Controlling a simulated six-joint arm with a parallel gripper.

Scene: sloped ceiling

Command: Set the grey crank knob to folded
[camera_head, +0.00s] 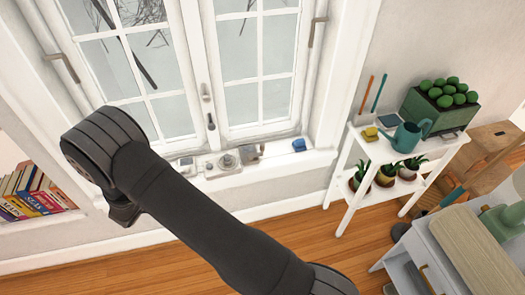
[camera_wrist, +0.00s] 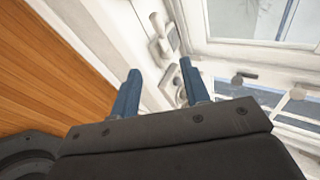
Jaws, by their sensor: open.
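A grey round fitting on a pale plate, which looks like the crank knob (camera_head: 228,160), sits on the windowsill (camera_head: 285,163) below the window's middle. I cannot tell its crank position at this size. In the wrist view, pale fittings (camera_wrist: 160,22) show along the sill beyond the fingers, but I cannot tell which is the knob. My gripper (camera_wrist: 160,88) is open with two blue fingers apart and nothing clearly held between them. In the head view my dark arm crosses in front of the window's left side and hides most of the gripper.
A small grey block (camera_head: 249,153) and a blue item (camera_head: 299,145) lie on the sill right of the fitting. A white plant shelf (camera_head: 345,180) stands to the right, a bookshelf (camera_head: 38,195) at the left. Window handles (camera_head: 211,121) project above the sill.

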